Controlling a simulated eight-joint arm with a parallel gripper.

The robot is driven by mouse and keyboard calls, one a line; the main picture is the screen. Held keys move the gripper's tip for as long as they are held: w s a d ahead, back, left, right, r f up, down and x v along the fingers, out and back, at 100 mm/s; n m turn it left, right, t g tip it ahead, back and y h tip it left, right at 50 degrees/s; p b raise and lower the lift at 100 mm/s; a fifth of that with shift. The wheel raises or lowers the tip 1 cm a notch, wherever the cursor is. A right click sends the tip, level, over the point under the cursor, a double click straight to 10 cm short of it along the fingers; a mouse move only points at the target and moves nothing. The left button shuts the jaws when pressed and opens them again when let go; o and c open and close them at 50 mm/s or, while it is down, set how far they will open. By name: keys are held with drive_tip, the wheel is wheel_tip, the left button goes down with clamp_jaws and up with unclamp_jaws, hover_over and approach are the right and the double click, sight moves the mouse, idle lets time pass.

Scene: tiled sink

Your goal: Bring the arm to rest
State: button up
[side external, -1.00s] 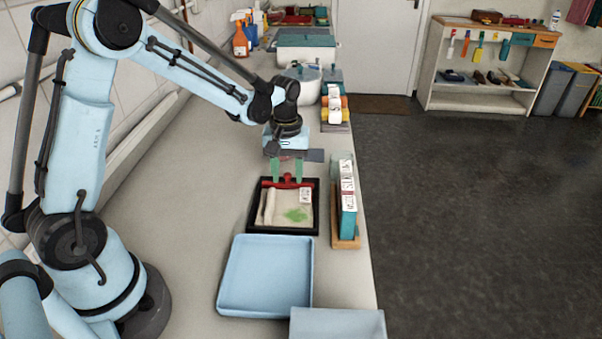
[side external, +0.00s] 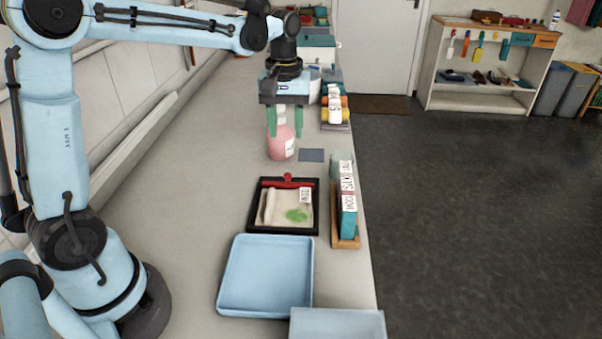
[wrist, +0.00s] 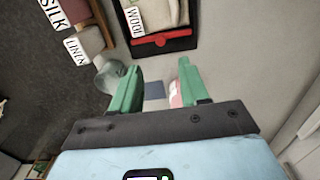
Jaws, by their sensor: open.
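My gripper (side external: 286,122) hangs pointing down above the counter with its green fingers apart and nothing held between them. In the side view it overlaps a pink bottle-like container (side external: 281,146) standing on the counter; whether they touch is not clear. The wrist view shows the two open fingers (wrist: 155,92) with part of the pink container (wrist: 176,95) behind the right one. A black tray (side external: 256,222) with a red-handled clip, a pale cloth with a green stain and a label stands nearer the camera, apart from my gripper.
A blue tray (side external: 226,285) and another pale blue surface (side external: 338,324) lie at the front. A wooden holder (side external: 345,243) with labelled blocks stands at the counter's right edge. A small grey-blue square (side external: 312,155) lies beside the pink container. The counter left of the trays is clear.

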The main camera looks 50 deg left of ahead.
drive_tip(key=shift+r, duration=0.1)
drive_tip(key=s+d+f+m+t, duration=0.1)
drive_tip(key=s+d+m+t, duration=0.5)
drive_tip(key=s+m, duration=0.3)
drive_tip(key=s+t, duration=0.1)
drive_tip(key=s, duration=0.2)
drive_tip(key=shift+d, duration=0.2)
